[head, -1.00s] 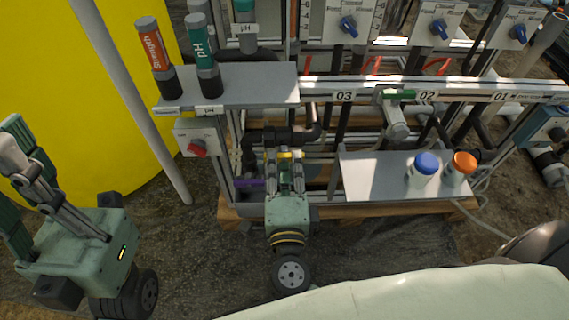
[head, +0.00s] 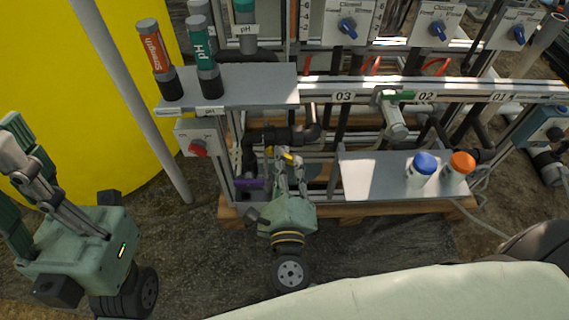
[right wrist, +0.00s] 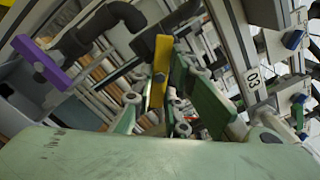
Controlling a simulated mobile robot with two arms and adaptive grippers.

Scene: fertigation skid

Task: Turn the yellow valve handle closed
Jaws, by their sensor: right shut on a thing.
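The yellow valve handle (head: 288,156) is on the dark pipework low in the skid, below the shelf's right end. In the head view it slants down to the right. It stands near upright in the right wrist view (right wrist: 160,70). My right gripper (head: 286,163) is shut on the handle, with a finger on either side of it; fingers and handle also show in the right wrist view. The fingers hide part of the handle. My left gripper (head: 22,145) is at the left edge, away from the skid; its fingertips overlap, so its opening is unclear.
A purple handle (head: 249,184) sits just left of the yellow one. A shelf with bottles (head: 391,172) is to the right, and a grey shelf (head: 250,85) with probes is above. A red-knobbed box (head: 198,147) and a pole (head: 135,105) stand left.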

